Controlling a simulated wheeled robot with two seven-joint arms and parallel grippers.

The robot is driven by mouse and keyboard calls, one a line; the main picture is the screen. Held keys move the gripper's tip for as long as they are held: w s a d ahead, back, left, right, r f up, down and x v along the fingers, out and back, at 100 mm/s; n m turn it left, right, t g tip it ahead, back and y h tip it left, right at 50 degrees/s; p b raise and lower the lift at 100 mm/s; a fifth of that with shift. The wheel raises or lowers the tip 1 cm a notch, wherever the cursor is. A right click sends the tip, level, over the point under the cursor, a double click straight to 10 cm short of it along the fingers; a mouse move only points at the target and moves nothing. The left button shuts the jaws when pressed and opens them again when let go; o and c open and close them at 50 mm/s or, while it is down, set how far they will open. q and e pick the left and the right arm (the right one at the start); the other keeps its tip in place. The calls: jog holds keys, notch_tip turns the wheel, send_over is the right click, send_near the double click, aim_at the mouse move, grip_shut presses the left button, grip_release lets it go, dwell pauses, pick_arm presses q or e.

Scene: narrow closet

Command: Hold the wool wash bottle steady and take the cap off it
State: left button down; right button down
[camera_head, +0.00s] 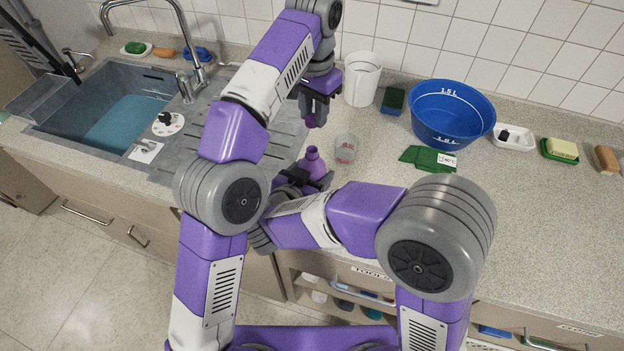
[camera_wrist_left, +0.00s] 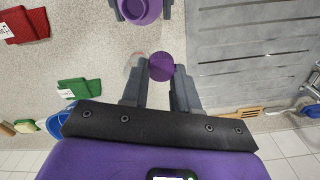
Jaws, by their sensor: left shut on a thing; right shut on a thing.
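The purple wool wash bottle (camera_head: 313,163) stands on the counter, its neck showing without a cap on it. My right gripper (camera_head: 303,181) is shut around the bottle's body, partly hidden by my own arm; the bottle (camera_wrist_left: 140,8) also shows at the top edge of the left wrist view between gripper fingers. My left gripper (camera_head: 314,108) is shut on the darker purple cap (camera_head: 311,121), held in the air above the bottle and apart from it. In the left wrist view the cap (camera_wrist_left: 162,67) sits between the fingertips.
A clear measuring cup (camera_head: 345,149) stands close right of the bottle. A white bucket (camera_head: 362,82), a dark green sponge (camera_head: 393,101), a blue basin (camera_head: 452,110) and a green cloth (camera_head: 424,158) lie farther right. The sink (camera_head: 55,105) is left. The counter's front right is clear.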

dwell(0.3)
jog(key=shift+f, duration=0.15)
jog(key=shift+c, duration=0.7)
grip_release()
